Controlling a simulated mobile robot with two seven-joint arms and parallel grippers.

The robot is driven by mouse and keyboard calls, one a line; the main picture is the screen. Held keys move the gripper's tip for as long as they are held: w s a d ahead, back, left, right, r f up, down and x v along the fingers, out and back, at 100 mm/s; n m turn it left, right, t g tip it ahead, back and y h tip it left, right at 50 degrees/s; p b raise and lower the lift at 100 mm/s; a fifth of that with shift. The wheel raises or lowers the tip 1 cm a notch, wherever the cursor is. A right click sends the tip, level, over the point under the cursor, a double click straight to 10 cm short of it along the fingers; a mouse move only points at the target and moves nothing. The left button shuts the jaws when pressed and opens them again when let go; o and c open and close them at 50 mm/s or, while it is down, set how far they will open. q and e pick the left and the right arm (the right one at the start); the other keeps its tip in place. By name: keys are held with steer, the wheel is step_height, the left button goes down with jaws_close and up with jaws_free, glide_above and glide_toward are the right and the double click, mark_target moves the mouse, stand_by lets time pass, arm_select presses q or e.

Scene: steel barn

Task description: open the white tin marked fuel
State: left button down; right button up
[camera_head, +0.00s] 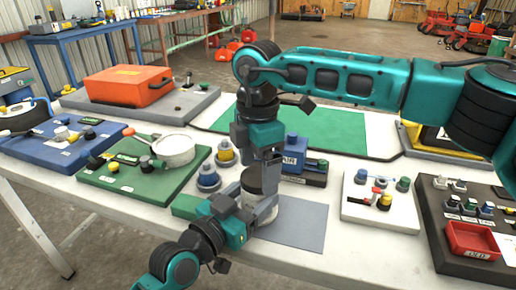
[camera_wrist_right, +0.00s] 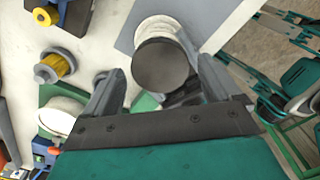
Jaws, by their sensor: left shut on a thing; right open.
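A white tin (camera_head: 266,212) with a round dark lid stands near the front middle of the table, at the edge of a grey mat. No marking on it is readable. My left gripper (camera_head: 246,208) is shut on the tin's side from the front left. My right gripper (camera_head: 263,172) points straight down over the tin. In the right wrist view its jaws (camera_wrist_right: 160,82) are open, one finger on each side of the dark lid (camera_wrist_right: 160,65). The white tin body (camera_wrist_right: 156,28) shows partly behind the lid. I cannot tell whether the fingers touch the lid.
A grey mat (camera_head: 300,225) lies right of the tin. A green board (camera_head: 130,182) with a white round container, grey-based knobs (camera_head: 208,178) and a blue block (camera_head: 293,150) stand close by. A white board (camera_head: 378,212) and a red tray (camera_head: 470,240) are at the right.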

steer(key=shift+f, duration=0.45)
